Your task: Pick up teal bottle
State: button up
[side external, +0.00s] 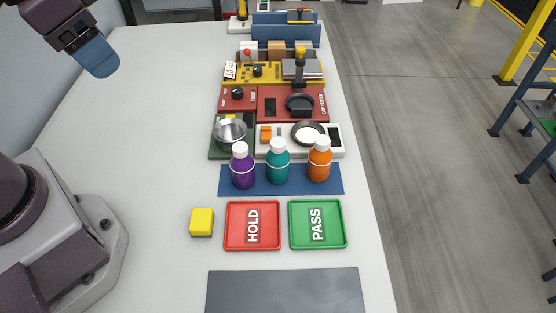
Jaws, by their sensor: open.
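The teal bottle (278,162) stands upright on a dark blue mat (281,193), with a white cap and a white band. It is the middle one of three bottles. A purple bottle (242,168) stands close on its left and an orange bottle (319,161) on its right. My gripper (97,60) is at the upper left, raised, far from the bottles, and holds nothing that I can see. Its blue end points down and right. The gap between its jaws is hard to make out from this side.
A red HOLD tray (235,227) and a green PASS tray (332,213) lie in front of the mat, both empty. A yellow block (202,221) sits left of them. A scale with a metal bowl (230,132) and other devices stand behind the bottles. The table's left side is clear.

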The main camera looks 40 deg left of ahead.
aim_at(276, 138)
jog(key=w+d+f+m+y, duration=0.3)
jog(key=d+f+m+y, duration=0.1)
jog(key=f, duration=0.4)
jog(key=w+d+f+m+y, duration=0.4)
jog(key=d+f+m+y, duration=0.1)
jog(key=d+f+m, duration=0.2)
jog(key=w+d+f+m+y, duration=0.4)
jog(key=d+f+m, duration=0.2)
jog(key=f, duration=0.3)
jog(key=shift+f+m, duration=0.35)
jog(key=shift+m, duration=0.15)
jog(key=d+f+m+t+y, duration=0.1)
jog(key=w+d+f+m+t, duration=0.1)
jog(key=t, duration=0.1)
jog(key=shift+w+d+f+m+y, duration=0.1)
jog(key=shift+w+d+m+y, duration=0.05)
jog(key=shift+m+y, duration=0.25)
jog(key=w+d+r+t, duration=0.1)
jog(key=w+d+r+m+t, duration=0.1)
jog(key=shift+w+d+r+y, duration=0.2)
jog(key=shift+w+r+y, duration=0.1)
jog(key=shift+r+y, duration=0.1)
jog(key=shift+m+t, duration=0.3)
jog(key=shift+m, duration=0.1)
jog(key=shift+r+x, duration=0.1)
jog(key=shift+x, duration=3.15)
jog(key=shift+r+x, duration=0.15)
jog(key=shift+x, duration=3.15)
jog(key=shift+s+r, duration=0.1)
grip_shut()
